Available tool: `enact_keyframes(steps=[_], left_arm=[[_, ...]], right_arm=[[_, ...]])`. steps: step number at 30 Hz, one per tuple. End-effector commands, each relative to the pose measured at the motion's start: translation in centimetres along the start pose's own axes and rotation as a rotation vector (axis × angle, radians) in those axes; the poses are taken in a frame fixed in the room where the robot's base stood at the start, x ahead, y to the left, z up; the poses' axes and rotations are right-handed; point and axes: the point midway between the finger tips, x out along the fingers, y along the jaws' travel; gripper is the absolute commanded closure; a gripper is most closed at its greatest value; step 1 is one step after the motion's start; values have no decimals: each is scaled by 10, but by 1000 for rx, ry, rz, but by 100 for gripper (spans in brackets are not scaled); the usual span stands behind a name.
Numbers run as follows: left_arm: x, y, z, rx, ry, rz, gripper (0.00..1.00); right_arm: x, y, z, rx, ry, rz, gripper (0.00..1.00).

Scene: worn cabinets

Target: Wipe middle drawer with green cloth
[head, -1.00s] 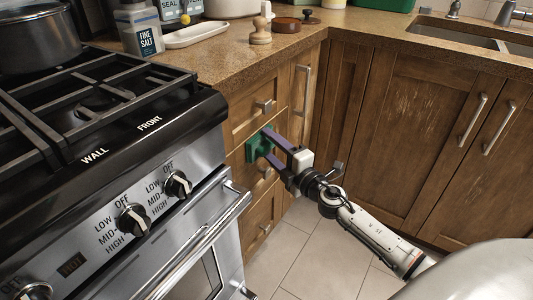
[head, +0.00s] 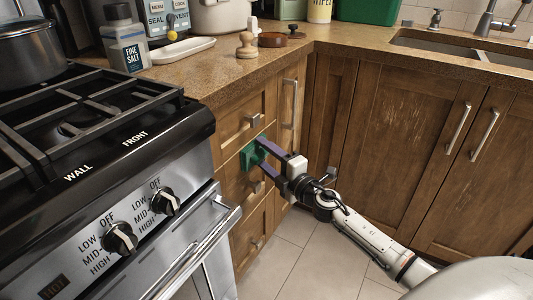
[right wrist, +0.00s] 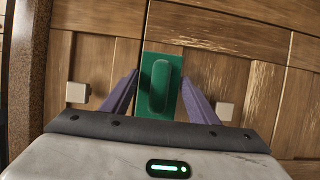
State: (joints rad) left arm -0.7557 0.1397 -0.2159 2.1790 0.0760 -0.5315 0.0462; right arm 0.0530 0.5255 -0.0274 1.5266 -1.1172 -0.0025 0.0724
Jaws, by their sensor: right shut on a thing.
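The green cloth (head: 249,156), a pad with a raised block on its back, is pressed to or very close against the drawer front, in the upper part of the middle drawer (head: 236,185). In the right wrist view the green cloth (right wrist: 147,103) lies mostly on one side of the seam between two drawers, between their square knobs. My right gripper (head: 264,160) is shut on the cloth's raised block. Its purple fingers (right wrist: 160,88) flank the block. Whether the cloth fully touches the wood is hard to tell. My left gripper is not in view.
The stove (head: 120,190) with its oven handle stands close on the left. Corner cabinet doors (head: 400,130) lie to the right. The countertop (head: 225,68) above holds a salt container (head: 128,45) and other items. Tiled floor (head: 300,250) is clear below.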

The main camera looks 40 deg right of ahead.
Motion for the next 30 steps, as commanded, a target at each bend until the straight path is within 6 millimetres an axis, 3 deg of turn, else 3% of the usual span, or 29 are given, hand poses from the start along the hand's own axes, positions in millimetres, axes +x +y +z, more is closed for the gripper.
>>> enact_keyframes(steps=[7, 30], left_arm=[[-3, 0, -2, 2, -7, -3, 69], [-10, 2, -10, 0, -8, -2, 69]], right_arm=[[-7, 1, -22, 2, 2, 1, 64], [-24, 1, -62, 0, 6, 1, 64]])
